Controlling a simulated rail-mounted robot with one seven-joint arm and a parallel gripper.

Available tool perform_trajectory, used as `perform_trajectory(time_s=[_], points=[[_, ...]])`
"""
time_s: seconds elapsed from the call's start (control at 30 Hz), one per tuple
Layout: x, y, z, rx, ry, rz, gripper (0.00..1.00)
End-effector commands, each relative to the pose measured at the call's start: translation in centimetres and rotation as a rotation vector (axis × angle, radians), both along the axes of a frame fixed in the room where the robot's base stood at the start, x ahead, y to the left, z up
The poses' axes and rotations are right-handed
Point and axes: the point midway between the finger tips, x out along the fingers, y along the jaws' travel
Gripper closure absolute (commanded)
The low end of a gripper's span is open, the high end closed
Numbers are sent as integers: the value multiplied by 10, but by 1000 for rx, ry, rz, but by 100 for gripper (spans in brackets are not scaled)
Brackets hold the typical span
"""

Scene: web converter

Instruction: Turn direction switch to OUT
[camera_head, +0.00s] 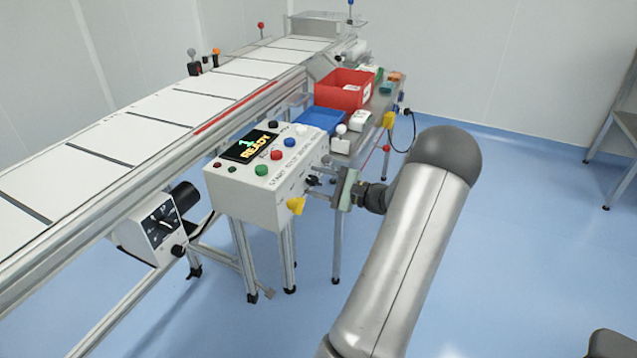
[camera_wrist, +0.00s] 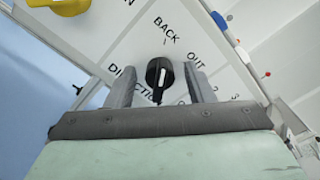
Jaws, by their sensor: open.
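The direction switch is a black rotary knob (camera_wrist: 158,74) on a white panel face, with the printed words BACK, OUT and DIRECTION around it in the wrist view. I cannot tell for sure which label it points at. My gripper (camera_wrist: 159,68) is open, with one finger on each side of the knob; contact is not clear. In the head view my gripper (camera_head: 322,190) is at the right side face of the white control box (camera_head: 245,203), and the switch there is small and partly hidden by it.
A yellow knob (camera_head: 296,205) sits on the same face beside my gripper. The box top has a READY display (camera_head: 250,145) and several coloured buttons. A conveyor (camera_head: 150,120) runs behind it. A table with a red bin (camera_head: 342,92) and blue tray (camera_head: 318,121) stands behind.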

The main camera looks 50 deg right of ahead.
Motion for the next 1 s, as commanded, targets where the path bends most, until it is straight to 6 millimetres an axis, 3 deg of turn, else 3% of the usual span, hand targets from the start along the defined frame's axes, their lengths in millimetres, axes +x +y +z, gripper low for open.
perform_trajectory(time_s=[0.07,0.2,0.63,1.0], points=[[0,0,0,0,0,0,57],[0,0,0,0,0,0,96],[-1,0,2,63,15,0,96],[-1,0,5,340,82,1,96]])
